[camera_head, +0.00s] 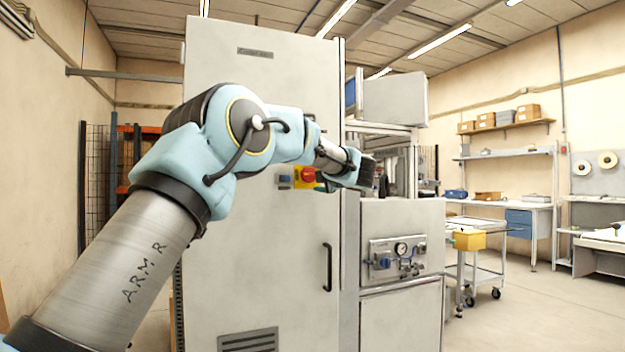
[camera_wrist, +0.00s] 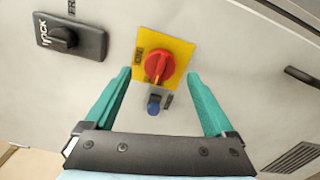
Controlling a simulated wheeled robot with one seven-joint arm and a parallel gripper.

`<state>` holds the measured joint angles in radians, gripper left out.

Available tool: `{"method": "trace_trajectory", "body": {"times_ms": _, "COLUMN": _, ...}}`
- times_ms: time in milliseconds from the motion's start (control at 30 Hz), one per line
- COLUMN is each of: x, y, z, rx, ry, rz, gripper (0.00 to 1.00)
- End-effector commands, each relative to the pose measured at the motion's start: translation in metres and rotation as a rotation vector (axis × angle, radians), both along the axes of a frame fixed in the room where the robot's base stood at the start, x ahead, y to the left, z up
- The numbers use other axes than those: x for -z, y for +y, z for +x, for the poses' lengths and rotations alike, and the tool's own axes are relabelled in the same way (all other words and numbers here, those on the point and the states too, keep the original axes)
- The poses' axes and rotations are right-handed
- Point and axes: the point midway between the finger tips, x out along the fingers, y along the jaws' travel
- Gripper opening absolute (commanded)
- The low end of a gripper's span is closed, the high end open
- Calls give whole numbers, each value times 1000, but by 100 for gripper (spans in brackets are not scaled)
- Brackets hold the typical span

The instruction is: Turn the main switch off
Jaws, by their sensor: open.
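The main switch is a red rotary knob (camera_wrist: 159,66) on a yellow plate (camera_wrist: 180,48), set on the grey cabinet door. In the head view the red knob (camera_head: 308,174) and its plate show just left of my wrist. My gripper (camera_wrist: 160,82) is open, with its teal fingers on either side of the yellow plate in the wrist view. The knob lies between the fingertips in that picture; whether they touch anything I cannot tell.
A black lock (camera_wrist: 68,37) sits beside the plate, and a blue button (camera_wrist: 153,105) lies close to the knob. A black door handle (camera_head: 327,267) stands out lower down. A machine with a gauge panel (camera_head: 397,258) adjoins the cabinet. A trolley (camera_head: 478,262) stands further right.

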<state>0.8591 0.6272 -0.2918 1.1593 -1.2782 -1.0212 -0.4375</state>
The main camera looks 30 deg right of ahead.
Motion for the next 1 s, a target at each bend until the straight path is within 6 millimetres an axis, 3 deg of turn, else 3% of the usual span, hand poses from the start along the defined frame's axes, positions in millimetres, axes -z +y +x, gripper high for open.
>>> {"method": "trace_trajectory", "body": {"times_ms": 200, "x": 2, "y": 5, "z": -44, "rx": 2, "ry": 0, "rz": -1, "gripper": 89}}
{"method": "trace_trajectory", "body": {"times_ms": 400, "x": 1, "y": 8, "z": -66, "rx": 1, "ry": 0, "rz": 0, "gripper": 89}}
{"method": "trace_trajectory", "body": {"times_ms": 1000, "x": 1, "y": 9, "z": -70, "rx": 0, "ry": 0, "rz": 0, "gripper": 89}}
